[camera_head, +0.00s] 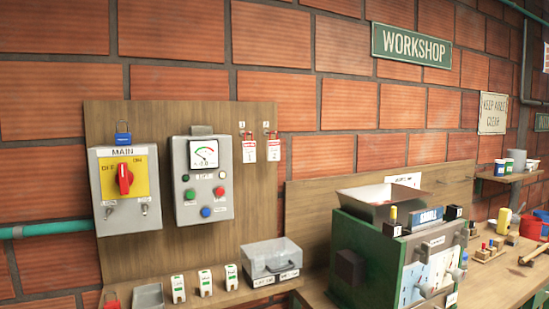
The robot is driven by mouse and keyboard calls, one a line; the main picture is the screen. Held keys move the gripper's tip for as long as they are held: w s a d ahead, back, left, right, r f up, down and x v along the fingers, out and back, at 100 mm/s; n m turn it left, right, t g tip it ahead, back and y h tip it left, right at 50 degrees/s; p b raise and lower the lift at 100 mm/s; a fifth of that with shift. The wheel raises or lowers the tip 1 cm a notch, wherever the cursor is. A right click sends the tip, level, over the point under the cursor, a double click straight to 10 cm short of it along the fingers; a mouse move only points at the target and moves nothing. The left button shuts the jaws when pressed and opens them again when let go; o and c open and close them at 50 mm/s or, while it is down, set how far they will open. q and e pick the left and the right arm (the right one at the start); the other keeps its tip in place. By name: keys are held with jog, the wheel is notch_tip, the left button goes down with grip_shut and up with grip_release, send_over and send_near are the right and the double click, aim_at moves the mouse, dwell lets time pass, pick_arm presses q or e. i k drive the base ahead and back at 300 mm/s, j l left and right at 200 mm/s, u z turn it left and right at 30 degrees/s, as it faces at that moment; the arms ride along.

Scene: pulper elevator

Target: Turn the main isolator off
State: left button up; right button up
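The main isolator (124,215) is a grey box marked MAIN, on a wooden board at the left of the head view. On its yellow plate (143,188) sits a red rotary handle (124,178), which looks roughly upright. OFF is printed to its upper left and ON to its upper right. I cannot tell exactly which mark the handle points to. A blue padlock (123,138) is at the top of the box. Two small toggle switches are on its lower face. Neither of my grippers is in view.
A grey control box (204,205) with a gauge and coloured buttons hangs just right of the isolator. Two red-and-white tags (248,150) hang beyond it. A clear-lidded box (272,262) and small labelled blocks stand on the shelf below. A green machine (372,262) stands on the workbench at right.

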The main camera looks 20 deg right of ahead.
aim_at(125, 178)
jog(key=j+z, duration=0.1)
jog(key=z, duration=0.4)
jog(key=i+j+z, duration=0.2)
jog(key=j+z, duration=0.2)
jog(key=j, duration=0.15)
jog(key=i+j+z, duration=0.15)
jog(key=j, duration=0.15)
jog(key=i+j+z, duration=0.1)
jog(key=j, duration=0.35)
jog(key=j+z, duration=0.1)
jog(key=j, duration=0.35)
